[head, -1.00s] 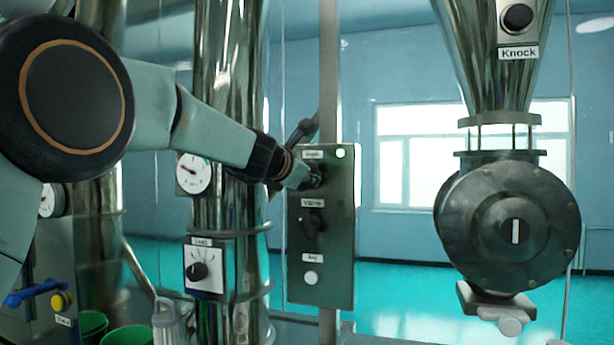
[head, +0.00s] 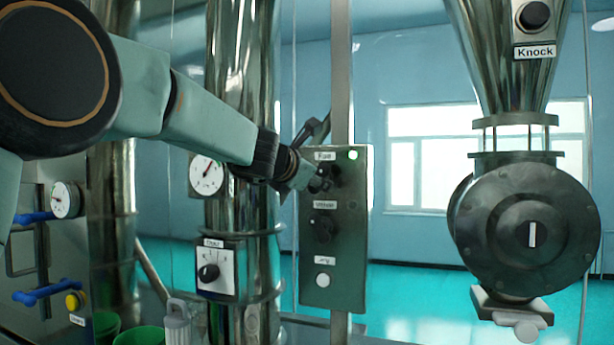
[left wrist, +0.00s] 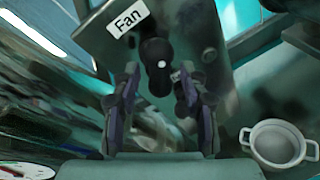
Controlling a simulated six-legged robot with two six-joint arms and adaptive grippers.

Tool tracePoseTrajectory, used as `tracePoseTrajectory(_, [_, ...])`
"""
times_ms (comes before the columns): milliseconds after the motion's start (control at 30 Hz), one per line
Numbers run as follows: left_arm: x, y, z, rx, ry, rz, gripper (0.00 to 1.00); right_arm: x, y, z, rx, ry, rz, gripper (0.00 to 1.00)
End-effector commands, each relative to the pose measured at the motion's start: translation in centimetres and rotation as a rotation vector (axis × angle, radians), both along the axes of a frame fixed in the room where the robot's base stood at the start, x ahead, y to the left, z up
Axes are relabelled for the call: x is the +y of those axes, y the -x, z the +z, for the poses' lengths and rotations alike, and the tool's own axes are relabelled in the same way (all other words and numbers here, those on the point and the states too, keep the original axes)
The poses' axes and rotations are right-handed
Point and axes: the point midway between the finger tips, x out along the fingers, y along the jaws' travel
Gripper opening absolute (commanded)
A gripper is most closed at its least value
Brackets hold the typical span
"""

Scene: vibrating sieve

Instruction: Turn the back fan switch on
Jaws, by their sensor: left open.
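A grey control panel (head: 346,260) on a metal post carries a black switch (head: 326,178) under a label reading "Fan" at its top. My left gripper (head: 308,178) is at this switch, coming from the left and partly covering it. In the left wrist view my left gripper (left wrist: 157,75) is open. The black fan knob (left wrist: 157,60), with a white spot, lies in line between its fingertips, below the tilted "Fan" label (left wrist: 128,20). I cannot tell if the fingers touch it. My right gripper is not in view.
Below on the panel are a second black switch (head: 322,228) and a white button (head: 323,280). A green lamp (head: 353,155) is lit at the panel's top right. A shiny pipe (head: 240,110) with a gauge stands left. A round dark housing (head: 530,235) stands right.

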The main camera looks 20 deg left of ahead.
Motion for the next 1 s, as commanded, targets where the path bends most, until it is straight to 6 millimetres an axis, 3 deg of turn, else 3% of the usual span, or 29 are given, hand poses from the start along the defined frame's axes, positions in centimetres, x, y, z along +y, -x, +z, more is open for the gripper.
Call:
tracePoseTrajectory(200, [0.5,3.0,0.7,0.0,0.002,0.001,0.44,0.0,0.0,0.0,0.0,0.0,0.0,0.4])
tracePoseTrajectory(400, [0.7,4.5,0.9,0.001,0.0,0.001,0.44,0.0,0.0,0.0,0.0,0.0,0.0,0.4])
tracePoseTrajectory(1000, [0.9,4.7,0.8,-0.001,-0.031,0.0,0.44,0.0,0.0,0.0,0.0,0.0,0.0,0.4])
